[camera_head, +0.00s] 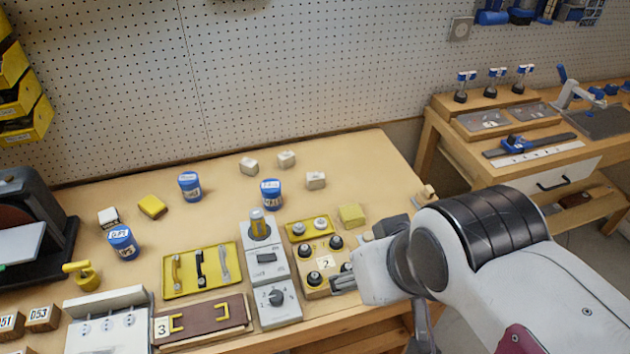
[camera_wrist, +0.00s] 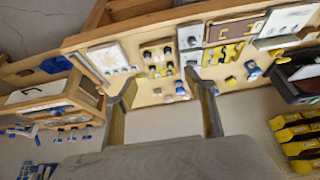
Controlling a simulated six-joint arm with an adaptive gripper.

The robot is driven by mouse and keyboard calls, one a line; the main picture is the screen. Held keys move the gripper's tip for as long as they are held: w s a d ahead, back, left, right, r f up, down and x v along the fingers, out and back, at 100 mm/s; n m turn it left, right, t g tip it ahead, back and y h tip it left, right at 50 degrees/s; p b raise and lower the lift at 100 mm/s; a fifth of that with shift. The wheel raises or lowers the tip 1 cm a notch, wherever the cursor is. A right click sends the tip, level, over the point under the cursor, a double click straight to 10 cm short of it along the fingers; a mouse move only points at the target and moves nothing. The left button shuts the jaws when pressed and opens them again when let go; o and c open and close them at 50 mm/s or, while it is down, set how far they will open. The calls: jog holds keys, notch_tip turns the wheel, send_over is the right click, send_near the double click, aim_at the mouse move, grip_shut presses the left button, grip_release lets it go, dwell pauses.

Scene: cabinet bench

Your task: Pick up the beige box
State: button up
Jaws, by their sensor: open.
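Three pale boxes stand on the bench in the head view: a left one (camera_head: 249,166), a back one (camera_head: 287,159) and a right one (camera_head: 316,180). They look off-white to beige, and I cannot tell which is the beige box. My gripper (camera_head: 362,256) is at the bench's right front, above the bench and apart from these boxes. In the wrist view my gripper (camera_wrist: 162,78) shows two spread fingers with nothing held between them. The bench appears upside down there, and the pale boxes are too small to tell apart.
A yellow-green box (camera_head: 351,215) and a knob panel (camera_head: 318,262) lie near my gripper. A yellow tray (camera_head: 202,270) holds handles. The bench's back right is mostly clear.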

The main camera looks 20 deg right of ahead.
jog(key=shift+o, duration=0.3)
jog(key=w+d+f+m+t, duration=0.1)
jog(key=w+f+t, duration=0.15)
jog(key=w, duration=1.15)
jog(key=w+f+t, duration=0.1)
jog(key=w+f, duration=0.2)
jog(key=w, duration=1.1)
jog(key=w+d+f+t+h, duration=0.1)
jog(key=w+d+f+t, duration=0.15)
jog(key=w+f, duration=0.6)
jog(key=m+t+h, duration=0.1)
send_near(317, 178)
jog(key=shift+x, duration=0.85)
jog(key=shift+a, duration=0.1)
jog(key=shift+x, duration=1.25)
jog(key=shift+w+f, duration=0.1)
jog(key=shift+w, duration=0.05)
